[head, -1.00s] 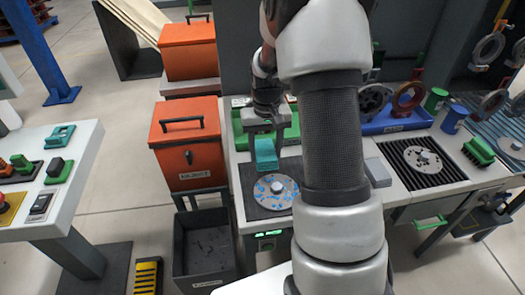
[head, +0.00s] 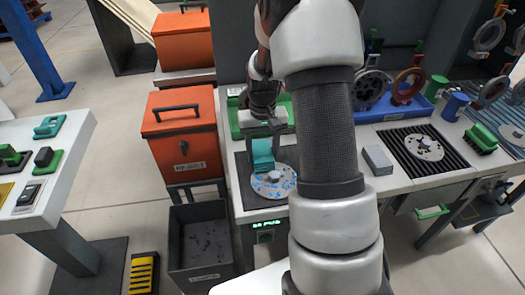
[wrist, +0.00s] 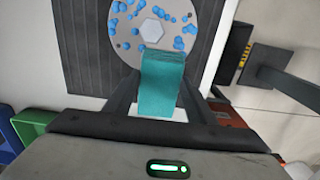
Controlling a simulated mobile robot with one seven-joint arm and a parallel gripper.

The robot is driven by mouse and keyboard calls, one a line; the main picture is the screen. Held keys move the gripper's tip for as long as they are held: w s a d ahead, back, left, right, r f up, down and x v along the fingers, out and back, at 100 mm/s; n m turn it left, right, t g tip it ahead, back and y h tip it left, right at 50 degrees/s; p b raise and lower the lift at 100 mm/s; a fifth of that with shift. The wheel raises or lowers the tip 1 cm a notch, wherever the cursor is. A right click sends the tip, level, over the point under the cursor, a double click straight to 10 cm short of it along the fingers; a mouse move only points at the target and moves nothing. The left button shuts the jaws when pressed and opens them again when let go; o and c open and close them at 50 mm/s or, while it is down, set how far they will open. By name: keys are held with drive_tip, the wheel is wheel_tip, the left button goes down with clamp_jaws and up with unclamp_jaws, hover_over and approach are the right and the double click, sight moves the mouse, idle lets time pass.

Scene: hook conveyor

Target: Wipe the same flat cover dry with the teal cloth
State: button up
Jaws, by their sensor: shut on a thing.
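My gripper (head: 263,137) is shut on the teal cloth (head: 263,155), which hangs down between the fingers. The cloth also shows in the wrist view (wrist: 160,85), its far end over the near edge of the flat cover. The flat cover (head: 275,186) is a light grey disc with a hexagonal centre boss and several blue drops on it. It lies on a dark ribbed mat (head: 245,200). In the wrist view, the cover (wrist: 155,50) has drops around its boss. I cannot tell whether the cloth touches the cover.
A second disc (head: 424,147) lies on a black rack at the right, with a green brush (head: 480,139) beside it. A grey block (head: 377,160) sits between the stations. Orange bins (head: 182,135) and a dark open bin (head: 200,245) stand left of the bench.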

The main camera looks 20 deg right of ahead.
drive_tip(key=shift+f, duration=0.45)
idle(0.3)
drive_tip(key=shift+d, duration=0.1)
drive_tip(key=shift+s+d+r, duration=0.15)
drive_tip(key=shift+s+d, duration=0.05)
drive_tip(key=shift+d, duration=0.8)
drive_tip(key=shift+s+d, duration=0.25)
drive_tip(key=shift+d, duration=0.85)
drive_tip(key=shift+w+a, duration=0.25)
drive_tip(key=shift+a, duration=0.85)
drive_tip(key=shift+w+a, duration=0.2)
drive_tip(key=shift+a, duration=0.9)
drive_tip(key=shift+s+d+f, duration=0.15)
drive_tip(key=shift+d, duration=0.45)
drive_tip(key=shift+s+d+f, duration=0.1)
drive_tip(key=shift+s+d, duration=0.05)
drive_tip(key=shift+d, duration=0.4)
drive_tip(key=shift+s+d, duration=0.25)
drive_tip(key=shift+d, duration=0.85)
drive_tip(key=shift+r, duration=0.1)
